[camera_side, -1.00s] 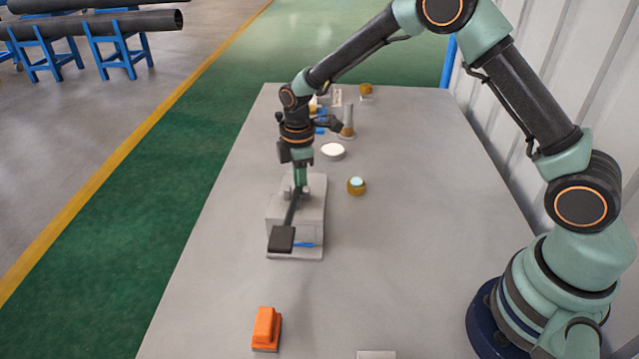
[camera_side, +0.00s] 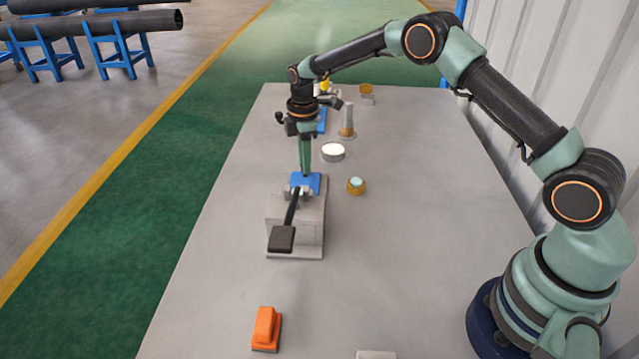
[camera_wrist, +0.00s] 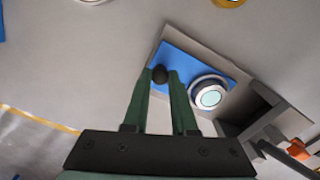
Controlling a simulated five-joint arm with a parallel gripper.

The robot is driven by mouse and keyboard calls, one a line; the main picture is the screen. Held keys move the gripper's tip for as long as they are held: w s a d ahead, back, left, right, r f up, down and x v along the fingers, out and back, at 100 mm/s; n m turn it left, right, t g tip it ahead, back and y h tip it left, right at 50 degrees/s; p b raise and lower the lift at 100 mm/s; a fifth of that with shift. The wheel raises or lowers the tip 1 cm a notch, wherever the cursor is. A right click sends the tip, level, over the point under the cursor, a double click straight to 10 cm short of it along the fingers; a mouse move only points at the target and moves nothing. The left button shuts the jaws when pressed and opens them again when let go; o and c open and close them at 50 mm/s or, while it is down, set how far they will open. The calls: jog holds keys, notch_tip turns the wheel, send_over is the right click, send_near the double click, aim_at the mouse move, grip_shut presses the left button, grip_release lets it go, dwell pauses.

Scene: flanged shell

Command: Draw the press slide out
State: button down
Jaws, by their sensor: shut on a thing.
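The press (camera_side: 308,232) is a grey block on a flat base, with a dark lever ending in a square pad (camera_side: 282,239). Its blue slide (camera_side: 313,183) sticks out on the far side of the press. In the wrist view the slide (camera_wrist: 182,60) carries a round light ring with a pale green centre (camera_wrist: 209,97), beside the grey press frame (camera_wrist: 262,112). My gripper (camera_side: 305,174) is low over the slide. In the wrist view my gripper (camera_wrist: 160,76) is shut on the slide's dark round knob (camera_wrist: 160,73), partly hidden by the fingers.
A brass ring with a pale green top (camera_side: 356,186) and a white-topped round dish (camera_side: 333,152) stand right of the press. A grey post (camera_side: 347,120) stands farther back. An orange block (camera_side: 266,329) lies in front. The table's right side is mostly clear.

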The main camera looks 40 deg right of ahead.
jog(key=shift+w+d+r, duration=0.1)
jog(key=shift+w+d, duration=0.15)
jog(key=shift+w, duration=0.05)
jog(key=c, duration=0.7)
grip_release()
jog(key=shift+s, duration=0.1)
jog(key=shift+r, duration=0.15)
notch_tip(320, 180, up, 12)
jog(key=shift+f, duration=0.1)
